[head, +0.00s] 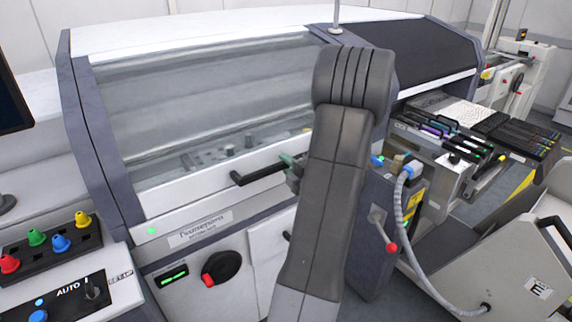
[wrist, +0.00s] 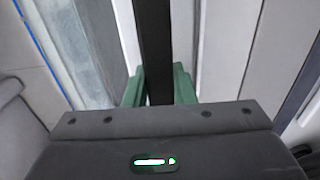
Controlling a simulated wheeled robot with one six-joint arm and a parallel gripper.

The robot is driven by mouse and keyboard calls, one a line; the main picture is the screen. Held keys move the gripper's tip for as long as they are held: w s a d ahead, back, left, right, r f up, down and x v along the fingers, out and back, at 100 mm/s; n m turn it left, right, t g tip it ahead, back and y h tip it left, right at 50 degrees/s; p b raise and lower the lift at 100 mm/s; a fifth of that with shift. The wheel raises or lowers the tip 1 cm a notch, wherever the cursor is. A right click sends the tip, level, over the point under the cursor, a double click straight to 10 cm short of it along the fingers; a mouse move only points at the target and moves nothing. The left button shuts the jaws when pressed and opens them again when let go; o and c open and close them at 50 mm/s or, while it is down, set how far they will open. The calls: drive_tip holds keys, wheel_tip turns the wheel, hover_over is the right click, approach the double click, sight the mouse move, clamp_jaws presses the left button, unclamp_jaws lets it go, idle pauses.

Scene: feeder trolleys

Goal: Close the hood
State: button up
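The hood (head: 205,95) is a large clear pane in a white and dark grey frame on the front of the machine. It is down, with its lower white edge close to the machine's front panel; I cannot tell if a small gap is left. Its black bar handle (head: 258,175) runs along the lower edge. My gripper (head: 291,163) is at the right end of the handle, partly hidden by my arm. In the wrist view, the green fingers of my gripper (wrist: 158,88) lie on either side of the black handle (wrist: 154,40), which fills the space between them.
A button box (head: 50,240) with coloured knobs and an AUTO switch panel (head: 65,295) stand at the left. A red and black rotary switch (head: 222,268) is below the hood. Feeders (head: 450,135) and a grey trolley (head: 510,260) with a hose are at the right.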

clamp_jaws()
drive_tip(key=shift+s+d+r+p, duration=0.1)
drive_tip(key=shift+d+r+p, duration=0.05)
drive_tip(key=shift+r+p, duration=0.5)
drive_tip(key=s+d+r+p, duration=0.2)
drive_tip(key=s+r+p, duration=0.1)
drive_tip(key=r+p, duration=0.3)
drive_tip(key=shift+r+g+p, duration=0.15)
drive_tip(key=shift+g+p, duration=0.15)
drive_tip(key=shift+p, duration=0.45)
drive_tip(key=o, duration=0.6)
unclamp_jaws()
drive_tip(key=shift+o, duration=0.2)
drive_tip(key=b+v, duration=0.2)
drive_tip(key=v, duration=1.1)
drive_tip(key=shift+s+r, duration=0.15)
drive_tip(key=shift+s, duration=0.2)
drive_tip(key=shift+d, duration=0.15)
